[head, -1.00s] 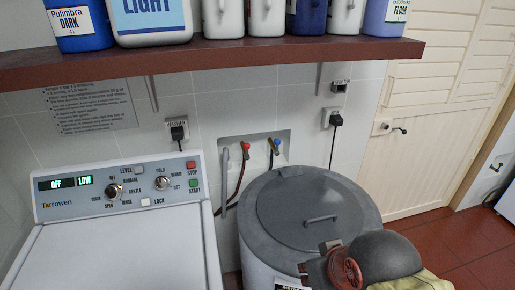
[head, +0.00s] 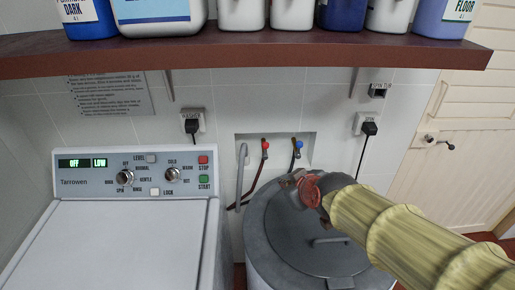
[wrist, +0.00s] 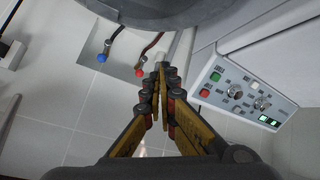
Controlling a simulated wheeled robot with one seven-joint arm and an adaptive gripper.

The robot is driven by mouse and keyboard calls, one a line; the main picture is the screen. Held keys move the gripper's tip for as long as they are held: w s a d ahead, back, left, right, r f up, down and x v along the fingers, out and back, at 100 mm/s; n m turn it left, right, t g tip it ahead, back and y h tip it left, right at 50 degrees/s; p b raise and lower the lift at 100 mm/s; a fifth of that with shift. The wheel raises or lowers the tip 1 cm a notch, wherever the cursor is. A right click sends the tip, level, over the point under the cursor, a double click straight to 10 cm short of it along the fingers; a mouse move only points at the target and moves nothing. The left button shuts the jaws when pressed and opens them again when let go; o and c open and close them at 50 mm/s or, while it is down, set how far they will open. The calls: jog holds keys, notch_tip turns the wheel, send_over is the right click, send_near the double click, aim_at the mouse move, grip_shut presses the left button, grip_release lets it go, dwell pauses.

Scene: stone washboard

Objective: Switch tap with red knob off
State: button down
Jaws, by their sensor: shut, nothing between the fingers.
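The tap with the red knob (head: 265,146) sits in a recessed wall box above a dark red hose, and also shows in the wrist view (wrist: 139,72). My gripper (wrist: 162,72) is shut and empty; in the wrist view its fingertips appear just beside the red knob. I cannot tell how far apart they are in depth, and no contact is clear. In the head view my arm reaches in from the right over the round drum, and the fingers are mostly hidden. The knob's exact turn is too small to read.
A tap with a blue knob (head: 299,145) is right of the red one. A grey pipe (head: 241,170) stands left of it. The spin tub lid (head: 285,235) lies below, the washing machine (head: 130,250) to the left. A shelf (head: 230,51) with bottles overhangs.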

aim_at(265, 151)
jog(key=w+a+f+n+t+p, duration=0.1)
jog(key=w+a+f+n+t, duration=0.2)
jog(key=w, duration=0.5)
jog(key=w+a+f+n+p, duration=0.1)
jog(key=w+a+n, duration=0.1)
jog(key=w+a, duration=0.35)
jog(key=w+a+f+n+t+h+p, duration=0.2)
jog(key=w+a+f+n+t+h, duration=0.1)
jog(key=f+n, duration=0.5)
jog(key=shift+w+a+f+t+p, duration=0.45)
jog(key=shift+w+f+t, duration=0.2)
jog(key=shift+w+t, duration=0.75)
jog(key=shift+w, duration=0.1)
jog(key=w+d+b, duration=0.2)
jog(key=w+d, duration=0.2)
jog(key=w, duration=0.6)
jog(key=shift+w+d+r+b, duration=0.2)
jog(key=shift+w+r+b, duration=0.1)
jog(key=shift+w+r, duration=0.1)
jog(key=shift+s, duration=0.1)
